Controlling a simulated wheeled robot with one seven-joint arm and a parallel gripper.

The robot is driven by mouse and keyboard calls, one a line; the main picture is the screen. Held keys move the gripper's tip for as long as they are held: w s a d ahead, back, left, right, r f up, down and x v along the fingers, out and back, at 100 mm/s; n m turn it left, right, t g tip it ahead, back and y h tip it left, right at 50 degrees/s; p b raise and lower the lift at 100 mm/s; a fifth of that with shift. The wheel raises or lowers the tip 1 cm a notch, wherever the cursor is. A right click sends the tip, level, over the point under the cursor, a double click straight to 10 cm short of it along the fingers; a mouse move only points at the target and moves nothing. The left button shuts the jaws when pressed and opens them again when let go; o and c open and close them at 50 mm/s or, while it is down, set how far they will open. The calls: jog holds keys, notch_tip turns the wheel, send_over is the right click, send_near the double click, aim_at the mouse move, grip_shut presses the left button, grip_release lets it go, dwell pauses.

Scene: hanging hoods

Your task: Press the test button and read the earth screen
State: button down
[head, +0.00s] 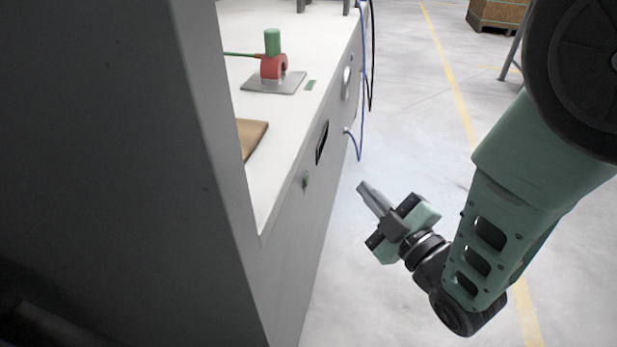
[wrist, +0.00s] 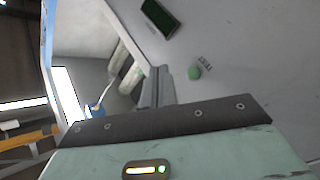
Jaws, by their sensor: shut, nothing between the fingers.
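The green test button (head: 306,180) sits on the grey front panel of the bench in the head view. In the wrist view the round green button (wrist: 194,72) has a small printed label beside it. The dark rectangular earth screen (head: 322,142) is farther along the same panel. It also shows in the wrist view (wrist: 162,17), dark green, with no reading I can make out. My gripper (head: 363,188) is shut and empty, out in front of the panel, to the right of the button and apart from it. Its closed fingers also show in the wrist view (wrist: 157,88).
The white bench top (head: 300,100) carries a red and green fixture (head: 273,65) on a metal plate and a brown board (head: 251,136). A blue cable (head: 361,135) hangs off the front edge. A dark grey wall fills the left. Open floor lies to the right.

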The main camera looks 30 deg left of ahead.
jog(key=s+a, duration=0.1)
jog(key=a, duration=0.5)
jog(key=shift+s+a, duration=0.3)
jog(key=shift+a, duration=0.05)
jog(key=shift+a, duration=0.1)
dwell(1.7)
jog(key=shift+s+a, duration=0.1)
jog(key=shift+a, duration=0.2)
jog(key=shift+s+a, duration=0.1)
jog(key=shift+a, duration=0.3)
dwell(0.5)
jog(key=shift+d, duration=0.15)
dwell(0.3)
jog(key=shift+w+d, duration=0.2)
jog(key=shift+d, duration=0.45)
jog(key=shift+w+d+b, duration=0.2)
jog(key=shift+d, duration=0.6)
jog(key=shift+w+d+b, duration=0.2)
jog(key=shift+d, duration=0.65)
jog(key=shift+w+d+b, duration=0.2)
jog(key=shift+d, duration=0.6)
